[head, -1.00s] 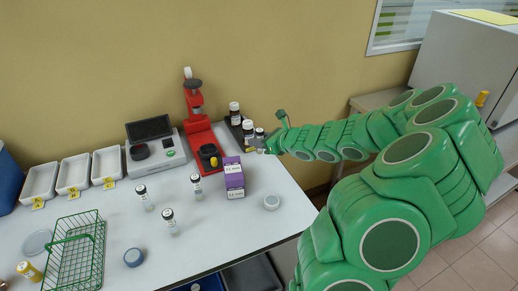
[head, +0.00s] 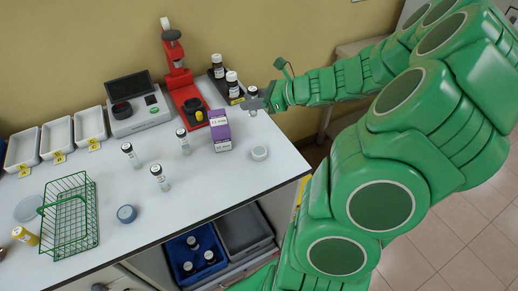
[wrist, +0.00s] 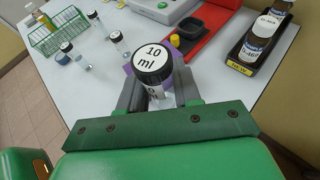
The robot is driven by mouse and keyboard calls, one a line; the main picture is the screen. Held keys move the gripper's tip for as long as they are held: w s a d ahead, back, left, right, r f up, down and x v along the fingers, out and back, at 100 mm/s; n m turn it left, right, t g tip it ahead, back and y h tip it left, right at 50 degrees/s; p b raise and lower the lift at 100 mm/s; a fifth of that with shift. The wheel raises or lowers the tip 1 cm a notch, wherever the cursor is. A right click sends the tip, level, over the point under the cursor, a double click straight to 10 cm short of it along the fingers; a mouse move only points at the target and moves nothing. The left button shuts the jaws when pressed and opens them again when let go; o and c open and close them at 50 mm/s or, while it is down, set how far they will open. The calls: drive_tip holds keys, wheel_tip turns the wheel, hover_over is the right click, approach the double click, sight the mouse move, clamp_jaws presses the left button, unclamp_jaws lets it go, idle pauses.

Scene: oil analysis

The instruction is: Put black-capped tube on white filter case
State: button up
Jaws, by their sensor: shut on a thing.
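My gripper (head: 257,103) is shut on a black-capped tube (wrist: 153,62) marked "10 ml" on its cap. The wrist view shows the tube upright between the two fingers (wrist: 157,95), with its lower part partly hidden. In the head view the held tube (head: 252,91) is small, beside the bottle tray at the back right of the table. A round white case (head: 260,153), which looks like the white filter case, lies flat near the table's right edge, in front of my gripper. Nothing shows on top of it. I cannot make it out in the wrist view.
Several black-capped tubes (head: 160,178) stand mid-table. A purple-and-white box (head: 220,131) stands left of the white case. A red stand (head: 183,85), brown bottles (head: 232,84), a green wire basket (head: 70,222) and a blue round case (head: 127,214) are also there.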

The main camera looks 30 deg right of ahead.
drive_tip(key=n+g+y, duration=0.1)
drive_tip(key=n+g, duration=0.1)
hover_over(258, 151)
drive_tip(key=shift+d+f, duration=0.1)
drive_tip(key=shift+f, duration=4.2)
drive_tip(key=shift+f, duration=0.15)
drive_tip(key=o, duration=1)
